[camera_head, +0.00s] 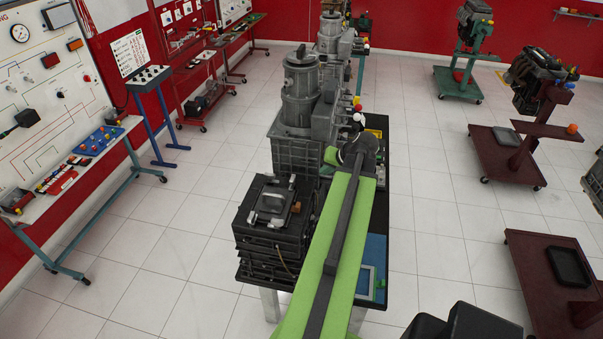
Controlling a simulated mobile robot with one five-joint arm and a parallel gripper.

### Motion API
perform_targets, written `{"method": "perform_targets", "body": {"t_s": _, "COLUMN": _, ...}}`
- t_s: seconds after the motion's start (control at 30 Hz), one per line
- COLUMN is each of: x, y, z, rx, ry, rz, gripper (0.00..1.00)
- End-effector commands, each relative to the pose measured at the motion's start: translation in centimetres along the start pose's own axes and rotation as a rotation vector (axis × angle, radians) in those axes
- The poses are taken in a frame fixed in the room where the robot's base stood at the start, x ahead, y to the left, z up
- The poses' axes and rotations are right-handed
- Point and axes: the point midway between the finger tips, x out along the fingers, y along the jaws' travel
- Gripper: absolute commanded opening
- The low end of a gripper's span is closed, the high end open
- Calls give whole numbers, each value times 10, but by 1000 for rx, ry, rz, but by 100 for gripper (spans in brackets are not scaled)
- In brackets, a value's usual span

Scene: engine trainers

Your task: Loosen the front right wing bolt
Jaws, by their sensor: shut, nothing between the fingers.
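A black ribbed box-like unit (266,258) stands on the near end of the central bench, left of my green arm. On its top lies a dark plate (271,204) with a grey raised piece in its middle. Small silver pieces show around the plate's edges, and a brown piece sits at its right side. They are too small to tell which is the front right wing bolt. My arm reaches past the unit, away from the camera, over the bench. My gripper's fingers do not show beyond the dark joint at the arm's far end.
A tall grey engine trainer (299,95) stands behind the unit, with another behind it. The bench (377,300) carries a blue panel right of my arm. Red stands (518,160) are at the right, wall boards at the left.

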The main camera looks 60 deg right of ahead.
Motion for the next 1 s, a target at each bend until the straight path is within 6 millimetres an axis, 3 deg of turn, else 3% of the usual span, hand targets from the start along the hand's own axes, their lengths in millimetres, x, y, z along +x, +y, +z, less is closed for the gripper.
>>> {"method": "perform_targets", "body": {"t_s": 0.17, "x": 17, "y": 2, "z": 2, "rx": -2, "ry": -1, "rz": -1, "gripper": 0}}
{"method": "perform_targets", "body": {"t_s": 0.6, "x": 112, "y": 4, "z": 4, "rx": -3, "ry": -1, "rz": 0, "gripper": 0}}
{"method": "perform_targets", "body": {"t_s": 0.8, "x": 116, "y": -28, "z": 1, "rx": -2, "ry": -2, "rz": -1, "gripper": 0}}
{"method": "perform_targets", "body": {"t_s": 1.0, "x": 120, "y": -35, "z": 1, "rx": 0, "ry": 0, "rz": 1, "gripper": 0}}
